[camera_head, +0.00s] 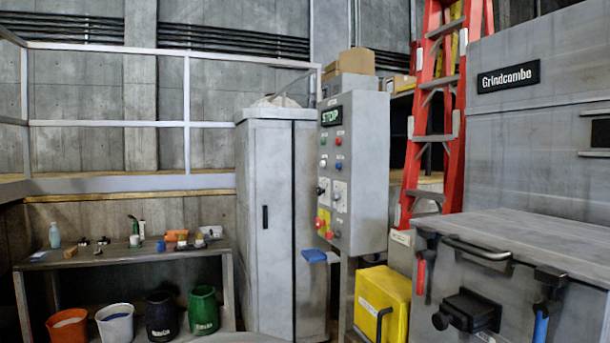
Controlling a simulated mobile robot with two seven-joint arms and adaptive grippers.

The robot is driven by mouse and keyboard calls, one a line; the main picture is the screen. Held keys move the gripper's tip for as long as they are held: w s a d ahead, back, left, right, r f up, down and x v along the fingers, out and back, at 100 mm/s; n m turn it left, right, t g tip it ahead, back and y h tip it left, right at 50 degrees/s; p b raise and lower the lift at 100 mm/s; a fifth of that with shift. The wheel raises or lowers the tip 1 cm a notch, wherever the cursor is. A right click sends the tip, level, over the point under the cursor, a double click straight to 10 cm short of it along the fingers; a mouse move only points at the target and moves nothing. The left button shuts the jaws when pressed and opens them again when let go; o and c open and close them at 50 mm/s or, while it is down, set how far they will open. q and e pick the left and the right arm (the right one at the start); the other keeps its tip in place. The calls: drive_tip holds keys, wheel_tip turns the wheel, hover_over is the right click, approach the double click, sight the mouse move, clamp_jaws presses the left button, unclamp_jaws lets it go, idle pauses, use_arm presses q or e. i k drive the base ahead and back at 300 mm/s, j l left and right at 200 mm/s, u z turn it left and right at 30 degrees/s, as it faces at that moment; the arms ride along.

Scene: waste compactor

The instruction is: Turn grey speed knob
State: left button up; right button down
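The grey control panel (362,170) stands upright right of centre, its front face seen at a slant. A lit green "STOP" display (332,116) is near its top. Two small knobs on pale plates sit mid-panel: a dark knob (320,190) at the left and a greyish knob (337,197) at the right, which may be the grey speed knob. Their labels and pointer positions are too small to read. Small coloured buttons (323,163) are above them, and a red button on a yellow plate (322,221) is below. Neither of my grippers is in view.
A grey cabinet (267,220) stands left of the panel. The Grindcombe machine (540,235) fills the right. A workbench (125,255) with tools and buckets is at left.

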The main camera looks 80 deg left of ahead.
sight(334, 196)
drive_tip(key=u, duration=2.25)
drive_tip(key=i+j, duration=0.6)
drive_tip(key=i+j+z, duration=0.35)
drive_tip(key=j, duration=0.2)
drive_tip(key=i+j+z, duration=0.2)
drive_tip(key=k+j, duration=0.1)
